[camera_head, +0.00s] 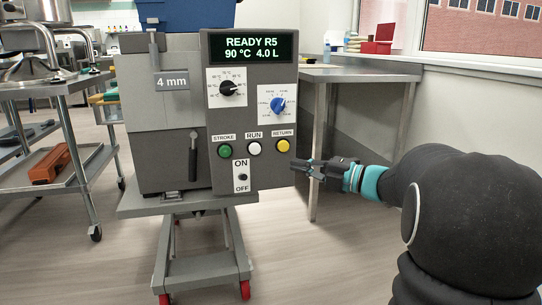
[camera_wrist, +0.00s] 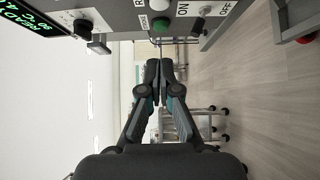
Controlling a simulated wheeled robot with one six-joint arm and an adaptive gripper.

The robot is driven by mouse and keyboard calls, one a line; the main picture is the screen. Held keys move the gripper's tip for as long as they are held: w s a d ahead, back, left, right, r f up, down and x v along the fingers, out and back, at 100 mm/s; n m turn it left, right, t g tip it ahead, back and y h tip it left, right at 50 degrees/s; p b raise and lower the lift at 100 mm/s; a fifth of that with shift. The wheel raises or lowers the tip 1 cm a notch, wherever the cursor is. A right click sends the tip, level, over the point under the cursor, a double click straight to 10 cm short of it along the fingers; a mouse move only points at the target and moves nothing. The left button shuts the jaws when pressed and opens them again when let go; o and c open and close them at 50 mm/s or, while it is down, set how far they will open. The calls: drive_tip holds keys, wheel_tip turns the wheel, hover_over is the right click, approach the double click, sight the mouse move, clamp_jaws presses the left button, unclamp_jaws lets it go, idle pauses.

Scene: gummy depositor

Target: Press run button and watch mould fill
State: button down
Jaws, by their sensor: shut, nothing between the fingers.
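The gummy depositor (camera_head: 165,110) stands upright on a wheeled stand. Its display (camera_head: 252,49) reads READY R5, 90 °C, 4.0 L. The white RUN button (camera_head: 254,149) sits between the green STROKE button (camera_head: 225,151) and the yellow RETURN button (camera_head: 283,146). My gripper (camera_head: 297,164) is shut and empty, just right of the panel and slightly below the RETURN button. In the wrist view my gripper (camera_wrist: 160,66) points toward the panel's lower edge, with the green button (camera_wrist: 160,24) beyond its tips. I cannot make out the mould in either view.
Below the buttons is an ON/OFF switch (camera_head: 241,177). A blue knob (camera_head: 278,104) and a black knob (camera_head: 231,88) sit above. A steel table (camera_head: 360,72) stands behind at right. A steel cart (camera_head: 60,88) is at left. Floor is open in front.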

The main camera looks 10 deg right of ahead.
sight(252, 149)
drive_tip(key=shift+w+d+x, duration=0.35)
drive_tip(key=shift+x, duration=1.75)
drive_tip(key=shift+w+d+x, duration=0.3)
drive_tip(key=shift+x, duration=1.85)
drive_tip(key=shift+w+d+x, duration=0.35)
drive_tip(key=shift+x, duration=1.75)
